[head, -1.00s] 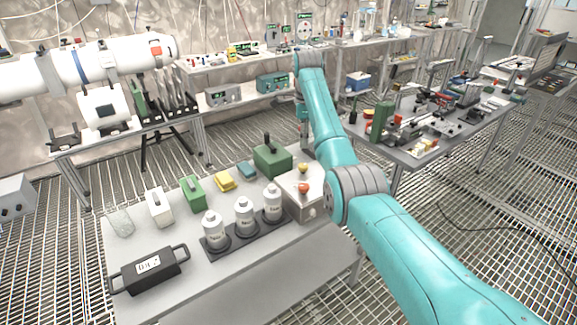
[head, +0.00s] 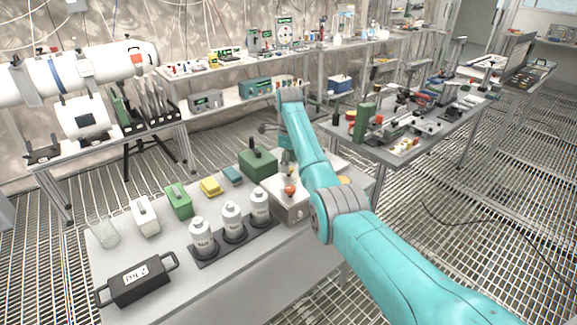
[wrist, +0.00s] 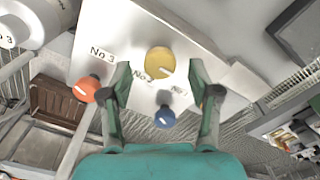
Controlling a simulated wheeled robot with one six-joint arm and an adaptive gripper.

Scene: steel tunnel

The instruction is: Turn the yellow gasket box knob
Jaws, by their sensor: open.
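The pale gasket box (head: 290,208) stands at the right end of the near table, partly hidden by my arm in the head view. In the wrist view its light top (wrist: 110,28) bears a round yellow knob (wrist: 159,62) with a white pointer mark. An orange knob (wrist: 87,89) is to its left and a blue knob (wrist: 165,117) is below it. My gripper (wrist: 160,70) is open, with a green finger on each side of the yellow knob in the picture. I cannot tell whether they touch it. In the head view my gripper is mostly hidden over the box.
A green box (head: 258,164) stands close behind the gasket box. White bottles (head: 232,220) in a dark rack stand to its left. A black handled case (head: 138,281) is at the front left. Another cluttered table (head: 345,135) is behind to the right.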

